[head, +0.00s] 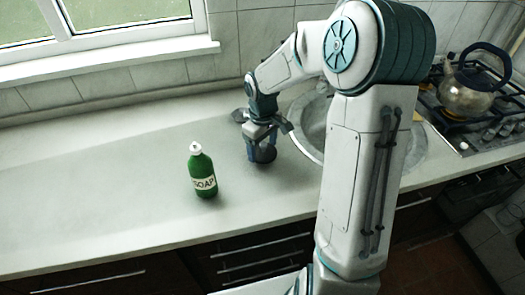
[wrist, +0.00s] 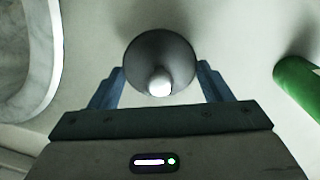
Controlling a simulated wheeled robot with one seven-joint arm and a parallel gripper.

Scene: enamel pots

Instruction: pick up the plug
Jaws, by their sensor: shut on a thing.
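The plug (wrist: 160,52) is a dark grey round piece with a pale knob on top, seen from above in the wrist view. My gripper (wrist: 160,80) is shut on it, with a blue finger at each side. In the head view my gripper (head: 263,150) points down at the counter left of the sink. The plug there is a dark shape between the fingers, mostly hidden. I cannot tell whether it touches the counter.
A green soap bottle (head: 203,172) stands upright on the counter (head: 100,190), left of my gripper. The sink (head: 312,128) is to the right, partly behind my arm. The counter's left part is clear.

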